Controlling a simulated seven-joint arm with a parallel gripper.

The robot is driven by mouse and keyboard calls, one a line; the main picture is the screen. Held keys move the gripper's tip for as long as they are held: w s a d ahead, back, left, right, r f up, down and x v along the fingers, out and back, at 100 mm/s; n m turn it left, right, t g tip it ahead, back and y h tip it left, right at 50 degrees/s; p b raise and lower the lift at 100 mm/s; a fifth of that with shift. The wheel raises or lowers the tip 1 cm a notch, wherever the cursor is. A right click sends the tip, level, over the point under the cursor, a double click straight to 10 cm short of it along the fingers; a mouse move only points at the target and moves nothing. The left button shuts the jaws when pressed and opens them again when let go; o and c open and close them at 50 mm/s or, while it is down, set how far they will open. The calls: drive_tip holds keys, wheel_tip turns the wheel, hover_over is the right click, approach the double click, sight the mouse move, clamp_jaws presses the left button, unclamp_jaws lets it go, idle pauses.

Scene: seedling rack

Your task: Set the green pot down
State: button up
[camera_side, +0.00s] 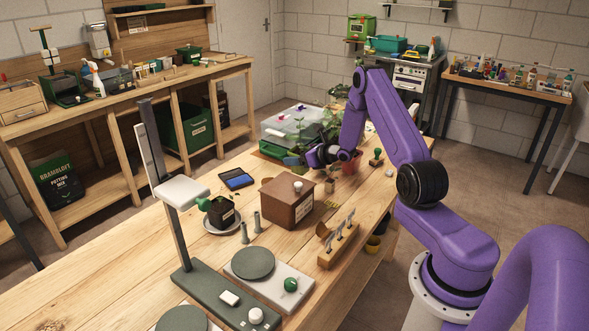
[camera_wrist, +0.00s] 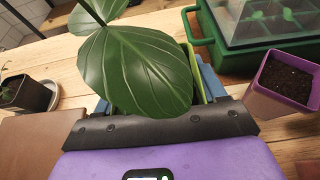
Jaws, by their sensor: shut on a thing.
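My gripper (camera_side: 322,155) is over the far part of the wooden bench in the side view, shut on the green pot. In the wrist view a light green strip of the green pot (camera_wrist: 191,57) shows beside a large glossy leaf (camera_wrist: 145,70). The leaf hides most of the pot and my fingertips. The plant's leaves also show at the gripper in the side view (camera_side: 308,131). The pot's base is hidden, so I cannot tell whether it touches anything below. Blue edges (camera_wrist: 212,82) show by the pot; I cannot tell what they belong to.
A green seed tray with a clear lid (camera_wrist: 268,25) stands close behind. A purple-red pot of soil (camera_wrist: 285,82) is on the right. A dark pot (camera_wrist: 35,93) on a saucer and a brown box (camera_side: 288,203) stand nearby. Bare bench lies at the left front (camera_side: 110,268).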

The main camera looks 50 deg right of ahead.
sight(295, 168)
drive_tip(key=shift+w+d+f, duration=0.25)
drive_tip(key=shift+w+f, duration=0.2)
drive_tip(key=shift+f, duration=0.15)
drive_tip(key=shift+w+d+f, duration=0.25)
drive_tip(key=shift+w+f, duration=0.15)
drive_tip(key=shift+f, duration=0.15)
drive_tip(key=shift+w+f, duration=0.15)
drive_tip(key=shift+f, duration=1.5)
drive_tip(key=shift+f, duration=0.1)
drive_tip(key=o, duration=1.1)
drive_tip(key=shift+o, duration=0.2)
drive_tip(key=shift+s+d+r, duration=0.1)
drive_tip(key=shift+s+r, duration=0.2)
drive_tip(key=shift+s, duration=0.25)
drive_tip(key=v, duration=1.1)
